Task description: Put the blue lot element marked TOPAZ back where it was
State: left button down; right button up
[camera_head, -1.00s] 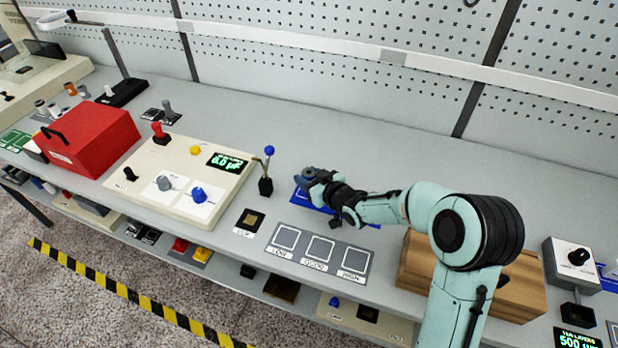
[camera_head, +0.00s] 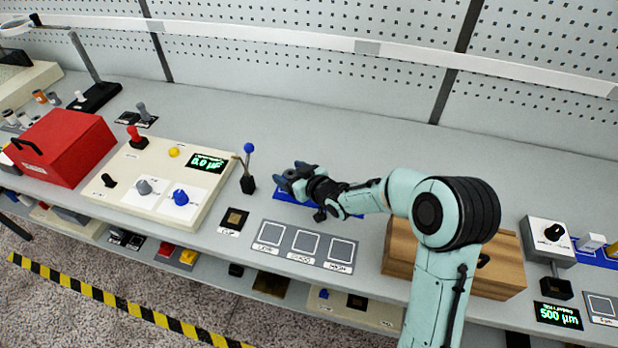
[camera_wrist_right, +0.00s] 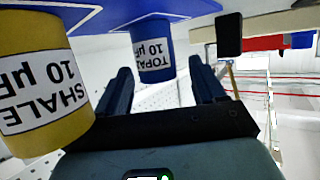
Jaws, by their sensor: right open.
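The blue element marked TOPAZ (camera_wrist_right: 152,50) stands on the blue mat (camera_wrist_right: 55,22) in the right wrist view, which shows them upside down. My right gripper (camera_wrist_right: 160,70) is open, with one finger on each side of the TOPAZ element and visible gaps beside it. A yellow element marked SHALE (camera_wrist_right: 38,90) stands close by on the same mat. In the head view my right gripper (camera_head: 290,178) is over the mat (camera_head: 287,196) and hides the elements. My left gripper is out of view.
The lever with a blue knob (camera_head: 249,148) stands just left of my right gripper. The bench behind the gripper is clear.

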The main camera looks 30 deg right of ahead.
jog(key=v, duration=1.2)
jog(key=shift+w, duration=0.1)
